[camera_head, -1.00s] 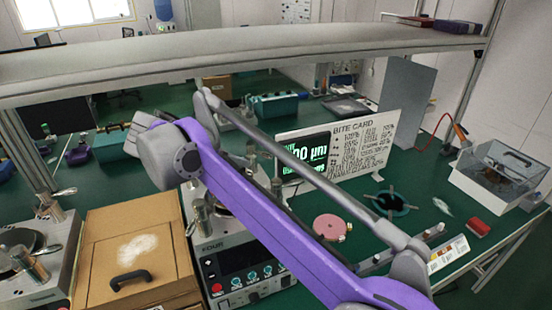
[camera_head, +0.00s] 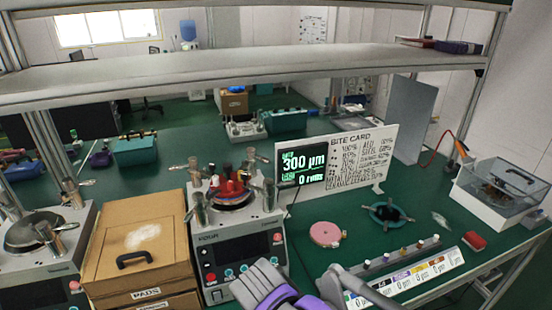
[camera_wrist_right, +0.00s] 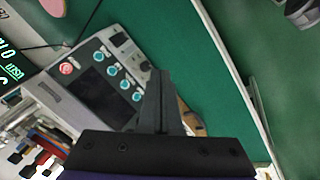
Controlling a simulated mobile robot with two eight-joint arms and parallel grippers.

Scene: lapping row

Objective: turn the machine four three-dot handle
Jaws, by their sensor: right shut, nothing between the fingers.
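Machine four (camera_head: 233,252) stands at the lower middle of the head view, its front panel marked FOUR, with a dark screen and teal knobs. Several steel handles ring its round top plate, one at the front left (camera_head: 200,209) and one at the right (camera_head: 269,193). The dots are too small to tell which handle has three. Red and dark pieces sit on the plate. In the right wrist view my right gripper (camera_wrist_right: 160,85) is shut and empty, with the machine's panel (camera_wrist_right: 95,85) beyond it, to the left. My left gripper is not in view.
A cardboard box (camera_head: 133,240) stands left of the machine, with another machine (camera_head: 38,245) beyond it. A display reading 300 µm (camera_head: 303,163) stands behind right. A shelf crosses above.

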